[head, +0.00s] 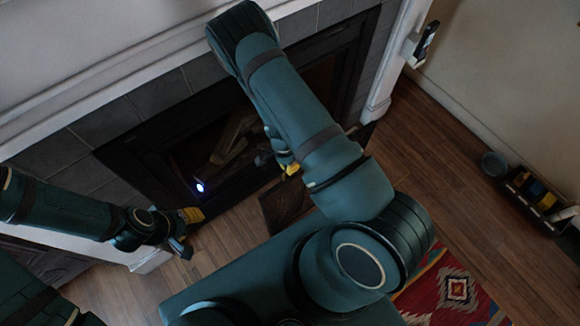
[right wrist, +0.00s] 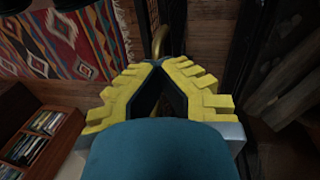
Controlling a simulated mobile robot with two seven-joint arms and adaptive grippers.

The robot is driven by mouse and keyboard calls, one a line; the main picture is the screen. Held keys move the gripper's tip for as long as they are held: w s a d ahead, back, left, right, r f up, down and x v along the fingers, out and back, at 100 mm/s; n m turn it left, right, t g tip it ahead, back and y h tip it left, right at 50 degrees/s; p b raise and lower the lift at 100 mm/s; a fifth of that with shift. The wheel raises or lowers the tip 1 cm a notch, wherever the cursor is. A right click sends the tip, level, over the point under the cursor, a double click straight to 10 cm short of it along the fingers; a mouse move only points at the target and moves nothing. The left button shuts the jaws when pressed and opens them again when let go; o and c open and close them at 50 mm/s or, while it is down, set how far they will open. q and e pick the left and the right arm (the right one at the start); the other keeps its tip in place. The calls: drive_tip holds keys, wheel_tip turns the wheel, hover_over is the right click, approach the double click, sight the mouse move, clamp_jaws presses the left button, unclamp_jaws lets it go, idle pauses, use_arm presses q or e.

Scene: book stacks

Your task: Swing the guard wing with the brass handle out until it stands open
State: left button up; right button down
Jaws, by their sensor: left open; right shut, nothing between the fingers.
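The brass handle (right wrist: 160,40) shows in the right wrist view as a curved bar just beyond my right fingertips. I cannot tell if they touch it. My right gripper (right wrist: 156,66) is shut and empty; in the head view the right gripper (head: 286,169) is partly hidden by my own arm, in front of the fireplace. A dark framed panel (head: 285,203), which looks like the guard wing, stands just below it, partly hidden by my arm; its angle is hard to judge. My left gripper (head: 190,231) is open and empty at the left, near the hearth.
The fireplace holds logs (head: 232,138) behind a dark frame. A patterned red rug (head: 450,288) lies at lower right. A dark bin (head: 494,163) and a box of items (head: 535,195) stand by the right wall. Wooden floor between is clear.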

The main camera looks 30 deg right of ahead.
drive_tip(key=w+a+n+t+h+b, duration=0.1)
drive_tip(key=w+a+n+h+b, duration=0.1)
drive_tip(key=w+a+n, duration=0.65)
drive_tip(key=a+n+t+b, duration=0.2)
drive_tip(key=a+n, duration=0.9)
drive_tip(key=n, duration=0.3)
drive_tip(key=shift+w+a+f, duration=0.15)
drive_tip(key=shift+a, duration=0.25)
drive_tip(key=c, duration=1.1)
unclamp_jaws()
drive_tip(key=shift+o, duration=0.2)
drive_tip(key=shift+w+a, duration=0.1)
